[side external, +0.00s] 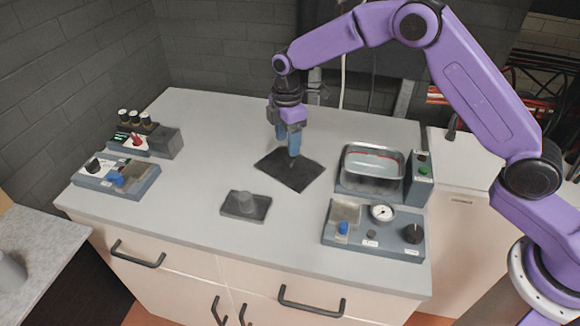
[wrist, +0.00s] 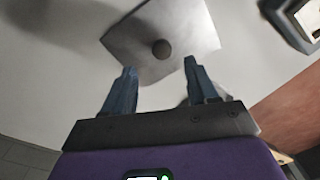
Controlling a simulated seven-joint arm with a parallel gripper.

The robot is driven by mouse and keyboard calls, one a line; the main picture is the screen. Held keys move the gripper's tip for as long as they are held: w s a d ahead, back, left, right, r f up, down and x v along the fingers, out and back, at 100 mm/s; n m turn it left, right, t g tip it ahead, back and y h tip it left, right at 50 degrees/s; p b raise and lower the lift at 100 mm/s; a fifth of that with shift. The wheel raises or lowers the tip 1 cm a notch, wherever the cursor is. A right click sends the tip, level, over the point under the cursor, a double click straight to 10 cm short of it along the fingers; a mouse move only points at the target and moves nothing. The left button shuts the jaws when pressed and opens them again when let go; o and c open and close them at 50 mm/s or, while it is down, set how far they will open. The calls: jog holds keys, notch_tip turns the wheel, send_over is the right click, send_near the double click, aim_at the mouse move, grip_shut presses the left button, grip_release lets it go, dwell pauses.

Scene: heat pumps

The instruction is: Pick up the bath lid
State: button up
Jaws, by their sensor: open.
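The bath lid (side external: 298,174) is a thin, dark square plate lying on the grey worktop near the middle of the side view. In the wrist view the lid (wrist: 190,30) looks lighter, with a round dark knob (wrist: 161,49) at its centre. My gripper (side external: 289,150) points down over the lid. In the wrist view the open fingers (wrist: 159,66) are spread to either side, with the knob beyond the tips and nothing between them. The metal bath (side external: 374,166) stands open to the right of the lid. Whether the fingertips touch the lid cannot be told.
A gauge panel (side external: 374,230) is at front right. Control boxes (side external: 118,175) stand at the left. The worktop left of the lid is clear.

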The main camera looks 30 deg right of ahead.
aim_at(290, 164)
jog(key=f, duration=0.4)
jog(key=shift+s+d, duration=0.25)
jog(key=shift+f, duration=0.65)
grip_shut()
